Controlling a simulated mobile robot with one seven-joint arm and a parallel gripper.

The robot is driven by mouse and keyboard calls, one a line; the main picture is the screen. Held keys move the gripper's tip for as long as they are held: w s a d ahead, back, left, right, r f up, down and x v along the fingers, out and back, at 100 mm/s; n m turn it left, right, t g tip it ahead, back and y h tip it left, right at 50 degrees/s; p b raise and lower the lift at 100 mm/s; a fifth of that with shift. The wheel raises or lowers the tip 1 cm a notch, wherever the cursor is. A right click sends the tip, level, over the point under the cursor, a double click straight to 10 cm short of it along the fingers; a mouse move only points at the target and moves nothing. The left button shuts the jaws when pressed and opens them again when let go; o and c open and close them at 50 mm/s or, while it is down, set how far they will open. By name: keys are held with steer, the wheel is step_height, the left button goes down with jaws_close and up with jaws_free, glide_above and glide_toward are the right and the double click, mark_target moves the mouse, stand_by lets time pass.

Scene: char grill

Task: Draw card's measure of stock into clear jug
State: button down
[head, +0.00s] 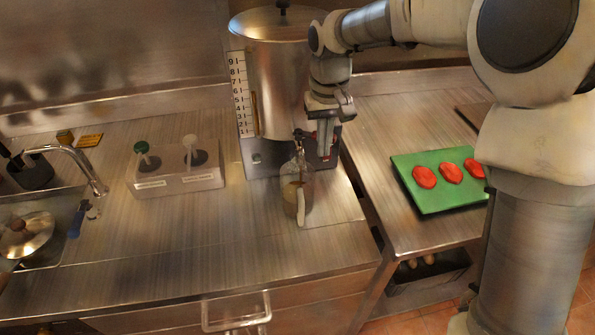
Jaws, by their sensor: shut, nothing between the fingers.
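A tall steel stock pot (278,75) stands at the back of the counter, with a white scale strip (240,92) numbered 1 to 9 on its left side. A brownish column shows beside the lower numbers. The clear jug (293,192) stands upright below the pot's tap (301,136). It has a pale handle facing me and brownish liquid in its lower part. My gripper (324,148) points down just right of the tap, shut and empty; whether it touches the tap's lever is unclear. Whether liquid is running is too small to tell.
A clear holder (178,178) with a green-topped and a white-topped item stands left of the pot. A sink tap (78,163) and a small lidded pan (24,235) are at far left. A green board (440,196) with red patties lies right. The front counter is clear.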

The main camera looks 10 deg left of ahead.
steer(key=shift+w, duration=0.1)
steer(key=shift+w+p, duration=1.3)
steer(key=shift+w, duration=0.85)
steer(key=shift+s+b, duration=0.3)
steer(key=shift+s, duration=0.2)
steer(key=shift+s+r, duration=0.1)
steer(key=shift+s, duration=0.1)
step_height(320, 180, up, 6)
steer(key=p, duration=0.4)
steer(key=shift+p, duration=0.4)
